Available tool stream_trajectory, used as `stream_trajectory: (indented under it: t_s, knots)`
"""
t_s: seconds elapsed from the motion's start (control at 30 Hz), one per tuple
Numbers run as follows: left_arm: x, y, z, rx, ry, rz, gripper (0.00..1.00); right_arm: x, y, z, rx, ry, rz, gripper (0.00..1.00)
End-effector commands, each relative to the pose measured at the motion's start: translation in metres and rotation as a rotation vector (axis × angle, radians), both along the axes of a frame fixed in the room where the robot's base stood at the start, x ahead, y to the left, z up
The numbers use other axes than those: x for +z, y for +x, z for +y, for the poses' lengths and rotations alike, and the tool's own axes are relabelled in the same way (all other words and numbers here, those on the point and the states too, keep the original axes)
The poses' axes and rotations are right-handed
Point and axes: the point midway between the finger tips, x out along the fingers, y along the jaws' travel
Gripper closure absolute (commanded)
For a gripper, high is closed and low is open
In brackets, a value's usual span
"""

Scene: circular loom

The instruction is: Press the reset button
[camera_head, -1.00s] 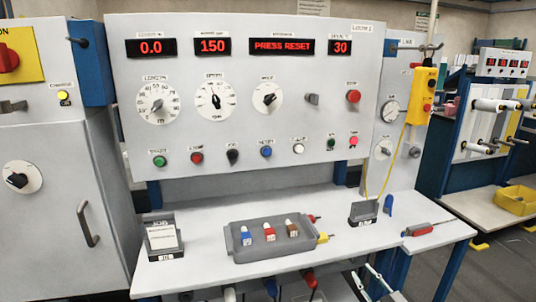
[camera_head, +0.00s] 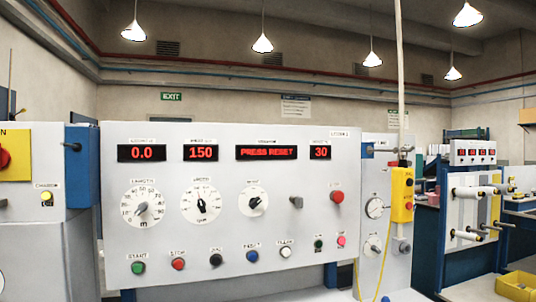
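The control panel (camera_head: 112,210) stands upright in front of me. Its wide display (camera_head: 266,152) reads PRESS RESET in red. A row of controls runs along the panel's lower part. The blue button (camera_head: 251,257) sits near the middle of this row; its small label may read RESET, but is too blurred to be sure. Beside it are a black control (camera_head: 216,260) on the left and a white button (camera_head: 285,252) on the right. Neither of my grippers is in view.
Other displays read 0.0, 150 and 30. Three dials (camera_head: 201,206) sit above the buttons. A larger red button (camera_head: 337,197) is at the panel's right. A yellow pendant box (camera_head: 402,194) hangs further right. No obstacle shows before the panel.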

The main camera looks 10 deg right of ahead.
Motion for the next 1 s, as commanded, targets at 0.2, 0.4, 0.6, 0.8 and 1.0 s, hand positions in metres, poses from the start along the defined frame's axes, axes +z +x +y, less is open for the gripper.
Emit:
stream_trajectory:
  t_s: [0.2, 0.4, 0.6, 0.8, 1.0]
  knots:
    - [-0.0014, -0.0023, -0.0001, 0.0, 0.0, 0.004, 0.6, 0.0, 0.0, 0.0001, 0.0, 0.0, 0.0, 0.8]
    - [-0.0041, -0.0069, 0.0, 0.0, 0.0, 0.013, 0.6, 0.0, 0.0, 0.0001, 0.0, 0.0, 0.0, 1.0]
    - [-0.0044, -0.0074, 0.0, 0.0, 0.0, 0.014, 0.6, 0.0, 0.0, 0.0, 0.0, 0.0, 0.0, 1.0]
    - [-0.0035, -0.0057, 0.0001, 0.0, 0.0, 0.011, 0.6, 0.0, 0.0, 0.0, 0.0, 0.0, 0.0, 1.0]
    - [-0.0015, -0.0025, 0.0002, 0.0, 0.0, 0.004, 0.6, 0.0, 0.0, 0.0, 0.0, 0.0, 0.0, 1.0]
